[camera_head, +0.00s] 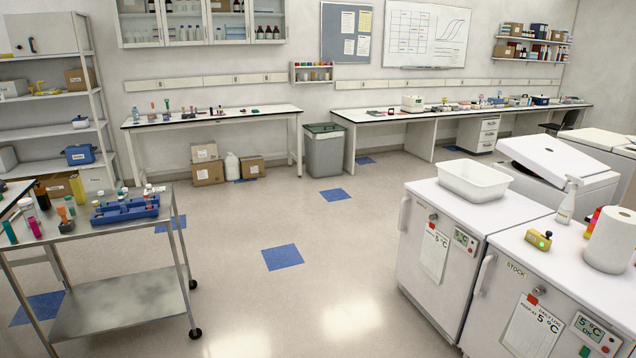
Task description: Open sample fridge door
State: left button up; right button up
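Two white fridges stand side by side at the right. The farther fridge (418,262) has a shut door with a vertical handle (404,213) at its left edge, a paper sheet and a small display. The nearer fridge (500,318) is marked STOCK, and its door is also shut. Its handle (484,274) is at the left edge, and its display reads 5 °C. I cannot read a sample label on either fridge. Neither of my grippers is in view.
A white tub (474,181) sits on the farther fridge. A steel cart (122,300) with a blue rack stands left. The floor between is clear.

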aim_at(435, 264)
jog(key=i, duration=2.8)
jog(key=i+z, duration=0.2)
jog(key=i, duration=0.2)
jog(key=i+j+z, duration=0.15)
jog(key=i, duration=0.25)
jog(key=i+j+z, duration=0.2)
jog(key=i, duration=0.25)
jog(key=i+j+z, duration=0.2)
jog(key=i, duration=0.2)
